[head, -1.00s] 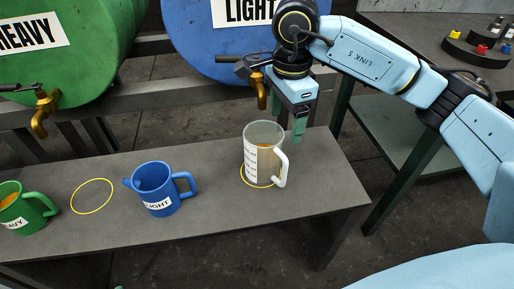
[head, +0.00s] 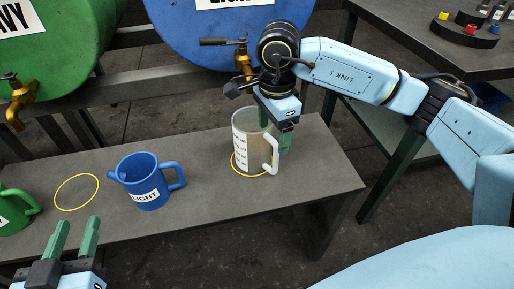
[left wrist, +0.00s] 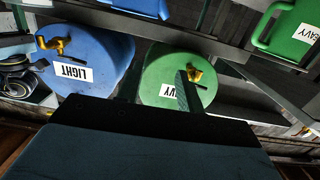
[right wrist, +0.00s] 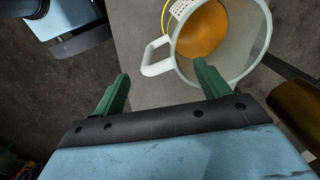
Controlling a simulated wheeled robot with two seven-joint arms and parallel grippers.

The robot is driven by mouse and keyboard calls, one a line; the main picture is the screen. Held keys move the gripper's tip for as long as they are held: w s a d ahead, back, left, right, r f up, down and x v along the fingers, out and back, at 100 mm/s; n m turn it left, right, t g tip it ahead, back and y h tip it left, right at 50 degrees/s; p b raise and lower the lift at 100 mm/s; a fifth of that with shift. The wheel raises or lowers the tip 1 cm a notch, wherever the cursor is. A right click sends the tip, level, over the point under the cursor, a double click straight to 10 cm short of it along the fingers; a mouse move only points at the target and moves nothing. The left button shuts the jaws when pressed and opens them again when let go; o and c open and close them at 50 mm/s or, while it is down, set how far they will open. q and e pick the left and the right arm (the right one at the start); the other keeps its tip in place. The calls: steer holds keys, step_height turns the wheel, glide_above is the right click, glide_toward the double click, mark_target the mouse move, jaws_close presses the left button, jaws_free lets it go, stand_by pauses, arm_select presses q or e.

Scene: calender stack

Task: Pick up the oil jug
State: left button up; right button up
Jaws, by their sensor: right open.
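The clear measuring jug (head: 246,150) with white markings and a white handle stands upright on a yellow ring on the bench. In the right wrist view the jug (right wrist: 240,60) shows orange oil inside. My right gripper (head: 277,132) is open at the jug's handle side. In the right wrist view the handle (right wrist: 157,57) is ahead of the gap between the fingers (right wrist: 161,88); I cannot tell whether it is between them. My left gripper (head: 74,238) is open and empty at the bench's front edge, left of the jug.
A blue LIGHT jug (head: 145,182) and a green HEAVY jug (head: 14,213) stand left on the bench, with an empty yellow ring (head: 77,193) between them. Blue (head: 190,40) and green (head: 60,60) drums with brass taps stand behind. The bench between blue and clear jugs is free.

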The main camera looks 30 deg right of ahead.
mark_target(272, 138)
step_height(272, 138, down, 5)
steer(key=shift+r+b, duration=0.1)
steer(key=shift+b, duration=0.8)
steer(key=c, duration=1.5)
jaws_close()
arm_select(q)
step_height(272, 138, up, 8)
steer(key=s+d+t+h, duration=0.1)
steer(key=t, duration=0.4)
steer(key=shift+f+h, duration=0.15)
steer(key=shift+h, duration=0.25)
steer(key=shift+d+f, duration=0.1)
